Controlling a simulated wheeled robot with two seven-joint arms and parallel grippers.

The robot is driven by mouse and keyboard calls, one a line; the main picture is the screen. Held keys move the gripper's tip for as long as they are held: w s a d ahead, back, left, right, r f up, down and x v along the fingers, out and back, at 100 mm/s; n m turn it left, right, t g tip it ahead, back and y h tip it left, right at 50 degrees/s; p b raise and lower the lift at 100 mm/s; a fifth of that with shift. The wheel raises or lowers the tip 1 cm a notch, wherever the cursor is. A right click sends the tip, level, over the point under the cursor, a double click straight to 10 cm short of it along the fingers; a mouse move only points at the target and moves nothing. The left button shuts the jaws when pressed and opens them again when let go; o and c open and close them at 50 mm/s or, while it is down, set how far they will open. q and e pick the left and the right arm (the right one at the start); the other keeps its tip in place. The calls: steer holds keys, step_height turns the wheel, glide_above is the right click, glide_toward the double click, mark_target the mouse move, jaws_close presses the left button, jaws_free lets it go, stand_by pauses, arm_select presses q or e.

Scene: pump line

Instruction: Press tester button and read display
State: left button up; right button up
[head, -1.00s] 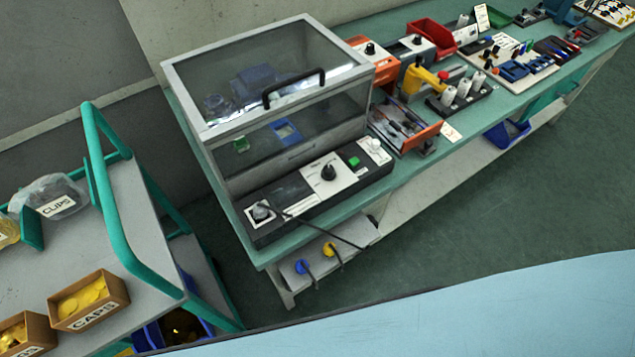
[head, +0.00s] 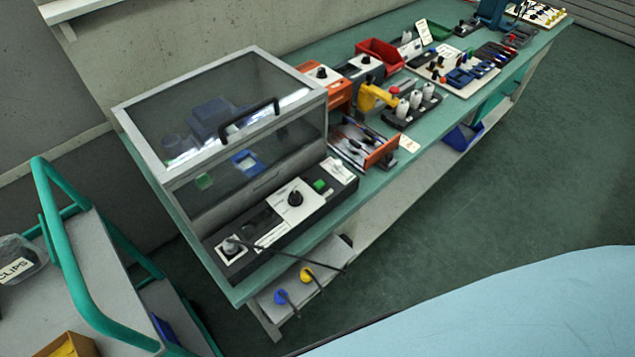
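The tester (head: 240,130) looks like a grey-framed box with clear panels and a black handle, standing at the near left end of the green bench. Its lid looks closed, and blue and green items show inside. On its front panel (head: 265,236) are a black knob (head: 295,198) on a white plate, a green button (head: 320,186), a white plate with a small light part (head: 339,170) and a socket with a black cable (head: 231,246). No lit display can be made out. Neither of my grippers is in view.
A cart with green rails (head: 75,265) stands left of the bench. Orange tray (head: 366,143), yellow tool (head: 377,97) and red bin (head: 381,53) sit farther along the bench. A pale blue surface (head: 500,315) fills the lower right. The green floor (head: 520,150) right of the bench is clear.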

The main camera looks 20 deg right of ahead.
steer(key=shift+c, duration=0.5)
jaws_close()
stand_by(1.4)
